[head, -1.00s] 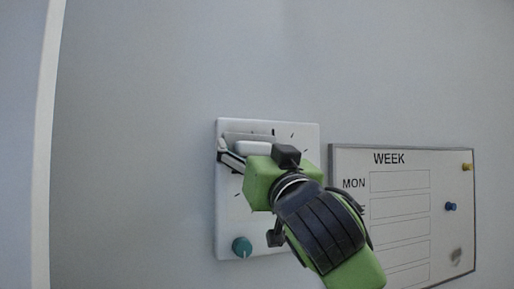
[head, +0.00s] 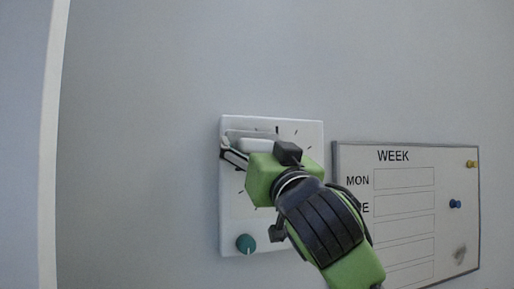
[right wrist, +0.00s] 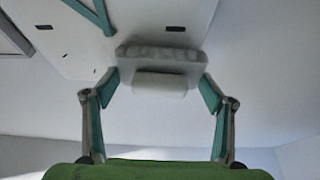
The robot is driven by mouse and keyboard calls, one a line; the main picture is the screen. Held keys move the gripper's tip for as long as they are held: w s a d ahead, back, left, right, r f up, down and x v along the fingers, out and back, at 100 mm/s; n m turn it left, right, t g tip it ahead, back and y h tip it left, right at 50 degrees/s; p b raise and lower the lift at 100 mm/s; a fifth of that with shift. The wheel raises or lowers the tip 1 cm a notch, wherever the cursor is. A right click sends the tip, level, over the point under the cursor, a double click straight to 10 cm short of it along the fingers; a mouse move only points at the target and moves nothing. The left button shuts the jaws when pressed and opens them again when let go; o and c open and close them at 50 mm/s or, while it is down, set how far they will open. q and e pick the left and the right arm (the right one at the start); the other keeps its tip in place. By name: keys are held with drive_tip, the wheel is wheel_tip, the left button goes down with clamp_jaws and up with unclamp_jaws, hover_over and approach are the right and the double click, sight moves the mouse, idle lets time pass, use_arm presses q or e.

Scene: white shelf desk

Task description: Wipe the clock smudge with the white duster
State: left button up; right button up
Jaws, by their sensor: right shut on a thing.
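My right gripper (right wrist: 160,90) is shut on the white duster (right wrist: 160,84), one finger at each side. The duster's greyish pad lies at the clock face, seemingly touching it. In the head view the duster (head: 258,145) is at the clock's upper part, and my gripper hides much of the face. My left gripper is out of view.
A white vertical edge (head: 50,150) stands at the left. The wall above is clear.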

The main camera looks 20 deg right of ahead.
drive_tip(key=shift+w, duration=0.7)
drive_tip(key=shift+d, duration=3.65)
drive_tip(key=shift+a, duration=3.8)
drive_tip(key=shift+d, duration=0.15)
drive_tip(key=shift+s, duration=0.5)
drive_tip(key=shift+s+d+b, duration=0.1)
drive_tip(key=shift+s+b, duration=0.6)
drive_tip(key=shift+s, duration=1.75)
